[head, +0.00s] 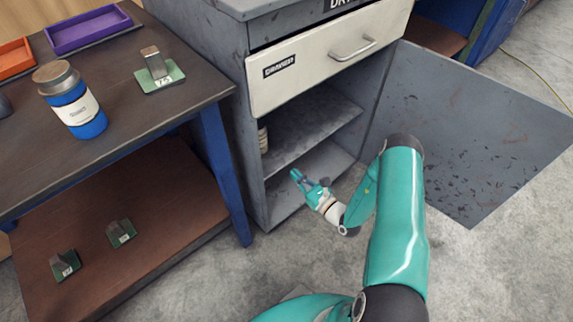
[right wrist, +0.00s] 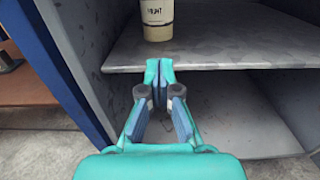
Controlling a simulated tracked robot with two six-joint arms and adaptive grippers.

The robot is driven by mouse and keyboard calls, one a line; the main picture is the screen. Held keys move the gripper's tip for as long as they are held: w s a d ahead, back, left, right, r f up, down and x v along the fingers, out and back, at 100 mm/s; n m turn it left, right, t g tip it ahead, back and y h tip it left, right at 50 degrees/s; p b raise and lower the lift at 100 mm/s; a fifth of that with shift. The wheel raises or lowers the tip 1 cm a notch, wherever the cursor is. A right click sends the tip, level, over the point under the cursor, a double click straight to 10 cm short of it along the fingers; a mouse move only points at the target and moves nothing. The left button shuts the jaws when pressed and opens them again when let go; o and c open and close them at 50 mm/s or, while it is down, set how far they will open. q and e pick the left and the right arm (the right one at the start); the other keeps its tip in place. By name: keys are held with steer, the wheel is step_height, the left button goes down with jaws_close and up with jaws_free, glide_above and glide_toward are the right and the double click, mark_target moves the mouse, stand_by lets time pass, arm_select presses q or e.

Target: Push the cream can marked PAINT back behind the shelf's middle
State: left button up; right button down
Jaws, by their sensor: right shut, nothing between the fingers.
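The cream can marked PAINT (right wrist: 157,18) stands upright on the cabinet's shelf (right wrist: 215,50), near its left side, in the right wrist view. Its top is cut off by the picture edge. In the head view only a sliver of the can (head: 263,138) shows behind the cabinet's left front edge. My right gripper (head: 296,176) is at the cabinet opening, lower than the shelf. Its fingers (right wrist: 160,66) are shut and empty, in front of the can and apart from it in the right wrist view. My left gripper is not in view.
The cabinet door (head: 470,130) stands wide open on the right. A cream drawer (head: 320,65) sits above the opening. A workbench (head: 120,110) with a blue jar (head: 78,110) and trays stands at the left. The shelf right of the can looks empty.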

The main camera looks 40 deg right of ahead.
step_height(320, 180, up, 2)
steer(key=p, duration=0.2)
steer(key=b, duration=0.3)
glide_toward(264, 144)
steer(key=w, duration=0.7)
steer(key=shift+w+a, duration=0.1)
steer(key=shift+a, duration=0.05)
